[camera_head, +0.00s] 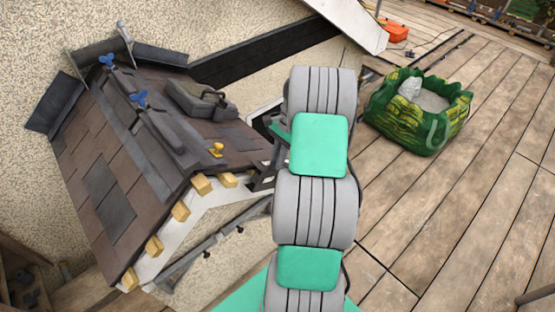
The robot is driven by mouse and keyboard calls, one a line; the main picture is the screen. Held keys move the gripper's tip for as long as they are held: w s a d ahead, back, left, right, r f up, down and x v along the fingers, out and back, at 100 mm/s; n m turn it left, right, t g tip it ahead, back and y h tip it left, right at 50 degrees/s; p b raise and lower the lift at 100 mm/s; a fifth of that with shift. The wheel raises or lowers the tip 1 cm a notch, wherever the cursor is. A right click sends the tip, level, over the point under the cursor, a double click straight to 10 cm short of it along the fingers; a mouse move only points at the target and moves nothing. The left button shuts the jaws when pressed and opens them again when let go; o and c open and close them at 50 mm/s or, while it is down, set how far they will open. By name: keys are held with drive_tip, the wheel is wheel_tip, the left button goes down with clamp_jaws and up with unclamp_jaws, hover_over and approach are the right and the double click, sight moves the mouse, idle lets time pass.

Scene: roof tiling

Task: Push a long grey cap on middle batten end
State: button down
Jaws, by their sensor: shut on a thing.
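Several pale wooden batten ends stick out along the white verge of the small tiled roof (112,165). On the left slope they show at the lower corner (130,280), above it (154,246), at mid slope (180,211) and near the ridge (202,184). One on the right slope (229,180) is bare wood too. My gripper (263,179) is mostly hidden behind my grey and green arm, at the right slope's lower verge. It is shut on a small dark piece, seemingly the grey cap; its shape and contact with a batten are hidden.
Blue clamps (138,99) and a yellow knob-like tool (216,150) are on the roof. A grey gutter pipe (200,249) runs below the verge. A green sack (418,110) stands on the plank deck, which is mostly clear at right.

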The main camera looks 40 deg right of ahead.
idle(0.3)
drive_tip(key=c, duration=1.4)
unclamp_jaws()
drive_tip(key=shift+o, duration=0.2)
drive_tip(key=shift+d+p+v, duration=0.15)
drive_tip(key=shift+p+v, duration=0.55)
drive_tip(key=shift+v, duration=0.1)
drive_tip(key=shift+d+p+v, duration=0.15)
drive_tip(key=shift+p+v, duration=0.55)
drive_tip(key=shift+v, duration=0.1)
drive_tip(key=shift+d+r, duration=0.85)
drive_tip(key=shift+r, duration=0.15)
